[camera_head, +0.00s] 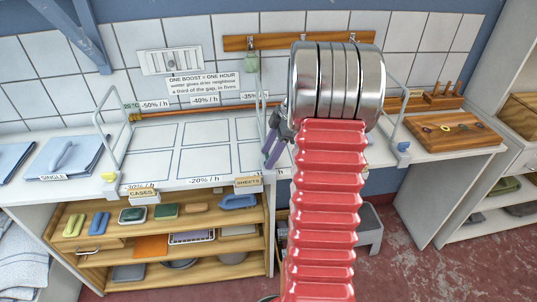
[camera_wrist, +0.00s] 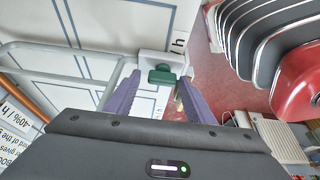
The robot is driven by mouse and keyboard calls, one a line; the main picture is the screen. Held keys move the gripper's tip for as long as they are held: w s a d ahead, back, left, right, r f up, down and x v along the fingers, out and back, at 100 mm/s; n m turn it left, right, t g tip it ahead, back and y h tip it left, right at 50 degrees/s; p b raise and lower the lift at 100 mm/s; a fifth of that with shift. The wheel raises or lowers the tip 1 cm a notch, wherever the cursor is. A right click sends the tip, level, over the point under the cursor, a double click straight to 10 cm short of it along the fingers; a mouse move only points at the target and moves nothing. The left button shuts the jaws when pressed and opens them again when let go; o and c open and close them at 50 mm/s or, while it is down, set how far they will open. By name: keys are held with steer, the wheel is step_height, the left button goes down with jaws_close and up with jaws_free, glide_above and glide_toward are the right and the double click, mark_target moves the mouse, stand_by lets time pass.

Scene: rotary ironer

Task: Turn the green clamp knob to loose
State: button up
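The green clamp knob (camera_wrist: 162,76) shows in the wrist view on a white clamp block at the foot of a pale rail frame. It looks like a short bar on a wider base, lying crosswise in the picture. My gripper (camera_wrist: 160,79) has two purple fingers, open, one on each side of the knob in the picture, with a visible gap on both sides. I cannot tell whether the tips reach its depth. In the head view my gripper (camera_head: 271,150) points down near the counter's front right corner. There the green knob is hidden.
The white counter (camera_head: 150,135) has marked panels and metal rail frames. A yellow knob (camera_head: 109,177) sits at its front left, a blue knob (camera_head: 403,146) on the right frame. A SHEETS card (camera_head: 248,184) stands close to my gripper. A wooden board (camera_head: 446,131) lies farther right.

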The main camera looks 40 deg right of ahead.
steer(key=shift+o, duration=0.5)
steer(key=v, duration=1.3)
steer(key=shift+s+d+r, duration=0.15)
steer(key=shift+r, duration=0.1)
steer(key=shift+m, duration=0.3)
